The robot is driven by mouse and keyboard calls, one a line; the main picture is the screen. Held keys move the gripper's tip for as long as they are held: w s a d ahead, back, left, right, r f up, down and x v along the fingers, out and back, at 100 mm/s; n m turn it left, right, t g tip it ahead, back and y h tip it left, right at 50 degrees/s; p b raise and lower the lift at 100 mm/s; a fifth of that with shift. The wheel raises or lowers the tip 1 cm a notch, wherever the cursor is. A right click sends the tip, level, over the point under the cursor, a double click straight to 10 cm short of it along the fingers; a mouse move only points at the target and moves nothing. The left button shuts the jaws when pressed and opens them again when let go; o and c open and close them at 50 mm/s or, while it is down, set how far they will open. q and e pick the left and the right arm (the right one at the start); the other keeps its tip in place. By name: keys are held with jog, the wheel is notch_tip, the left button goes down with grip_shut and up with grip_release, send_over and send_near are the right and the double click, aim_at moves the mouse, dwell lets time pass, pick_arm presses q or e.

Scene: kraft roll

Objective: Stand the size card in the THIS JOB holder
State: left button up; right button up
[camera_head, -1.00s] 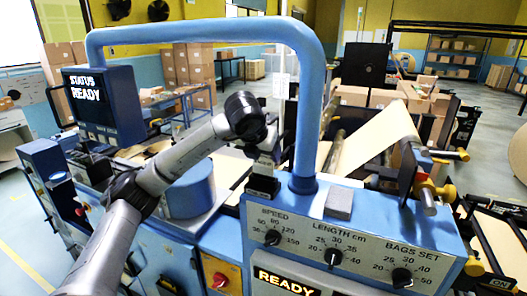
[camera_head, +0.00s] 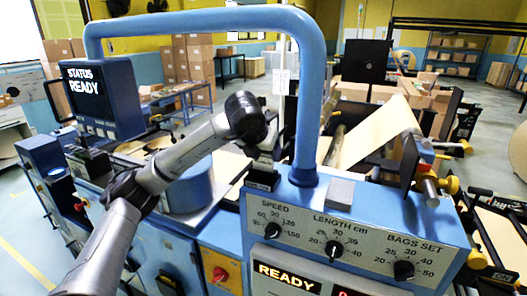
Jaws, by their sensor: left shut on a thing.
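My left gripper (camera_head: 264,152) comes in from the left and points down over the machine's top, just left of the blue arch's near leg. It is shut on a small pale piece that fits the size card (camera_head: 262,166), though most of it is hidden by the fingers. A small dark block with faint lettering (camera_head: 262,181) sits directly below on the console's top edge. It looks like the THIS JOB holder, but its lettering is too small to read. I cannot tell whether the card touches it. My right gripper is not in view.
The blue arch (camera_head: 310,100) rises close to the right of my gripper. A grey block (camera_head: 340,192) lies on the console top. The console front (camera_head: 350,235) has several black knobs. A blue drum (camera_head: 188,188) stands to the left, and a paper web (camera_head: 380,130) runs behind.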

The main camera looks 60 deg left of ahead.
pick_arm(q)
jog(key=shift+f, duration=0.25)
jog(key=o, duration=1.1)
jog(key=shift+c, duration=0.2)
jog(key=shift+s+d+r, duration=0.2)
jog(key=shift+r, duration=0.25)
jog(key=p+v, duration=0.3)
jog(key=v, duration=0.9)
jog(key=shift+s+r+p, duration=0.25)
jog(key=shift+r+p, duration=0.05)
